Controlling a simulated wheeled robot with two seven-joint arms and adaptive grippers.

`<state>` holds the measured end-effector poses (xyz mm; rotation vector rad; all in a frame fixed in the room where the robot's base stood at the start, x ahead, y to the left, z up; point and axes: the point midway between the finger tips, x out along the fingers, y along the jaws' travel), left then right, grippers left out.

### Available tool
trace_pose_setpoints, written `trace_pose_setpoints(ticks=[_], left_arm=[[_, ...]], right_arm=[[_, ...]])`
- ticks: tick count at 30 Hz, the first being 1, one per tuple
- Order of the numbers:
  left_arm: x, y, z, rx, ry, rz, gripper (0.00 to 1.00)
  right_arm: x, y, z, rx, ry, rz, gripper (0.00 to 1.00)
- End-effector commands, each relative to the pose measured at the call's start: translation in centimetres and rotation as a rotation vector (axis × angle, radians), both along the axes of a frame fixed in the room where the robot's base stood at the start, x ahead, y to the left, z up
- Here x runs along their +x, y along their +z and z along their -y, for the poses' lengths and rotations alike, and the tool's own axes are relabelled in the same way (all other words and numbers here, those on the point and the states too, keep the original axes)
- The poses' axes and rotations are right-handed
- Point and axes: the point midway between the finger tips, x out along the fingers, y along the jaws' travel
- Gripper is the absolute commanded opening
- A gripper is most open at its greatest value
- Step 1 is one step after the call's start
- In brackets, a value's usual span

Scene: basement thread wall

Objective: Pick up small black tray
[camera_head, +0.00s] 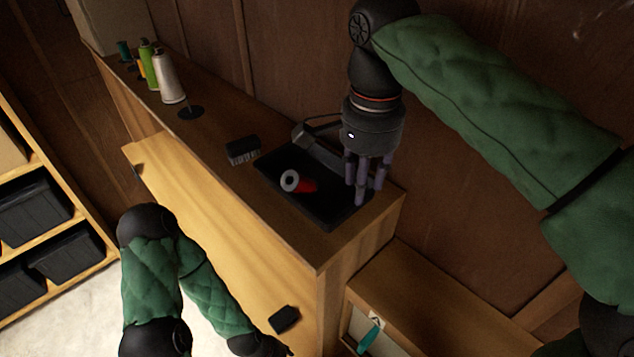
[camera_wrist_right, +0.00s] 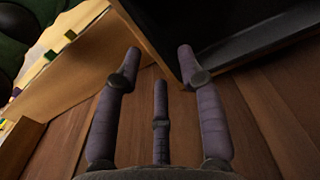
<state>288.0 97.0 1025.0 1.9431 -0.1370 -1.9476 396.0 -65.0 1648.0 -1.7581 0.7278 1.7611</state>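The small black tray (camera_head: 326,207) lies flat on the wooden cabinet top near its right end, with a red and white spool (camera_head: 297,182) on it. My right gripper (camera_head: 364,190) points down at the tray's right end, its fingers overlapping that rim in the head view. In the right wrist view my right gripper's (camera_wrist_right: 160,75) fingers are spread with nothing between them. The tray's dark edge (camera_wrist_right: 245,45) shows just beyond the right finger; I cannot tell whether they touch.
A black brush (camera_head: 243,150) lies left of the tray, and a dark device (camera_head: 318,146) sits behind it against the wall. A lower wooden unit (camera_head: 425,290) stands at right; shelves with black bins (camera_head: 35,205) are at left.

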Motion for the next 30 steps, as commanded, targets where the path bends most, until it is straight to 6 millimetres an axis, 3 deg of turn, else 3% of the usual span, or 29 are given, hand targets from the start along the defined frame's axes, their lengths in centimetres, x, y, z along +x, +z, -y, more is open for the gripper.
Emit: trace_pose_setpoints(ticks=[12,22,27,30], left_arm=[[0.0,0.4,0.0,0.0,0.0,0.0,0.4],[0.0,0.4,0.0,0.0,0.0,0.0,0.4],[0.0,0.4,0.0,0.0,0.0,0.0,0.4],[0.0,0.4,0.0,0.0,0.0,0.0,0.4]], right_arm=[[-0.2,-4.5,-0.4,-0.001,-0.001,-0.003,0.39],[-0.2,-5.1,-0.4,0.001,0.0,-0.001,0.39],[-0.2,-5.0,-0.4,0.0,0.0,-0.001,0.0],[-0.2,-5.1,-0.4,0.0,0.0,-0.001,0.0]])
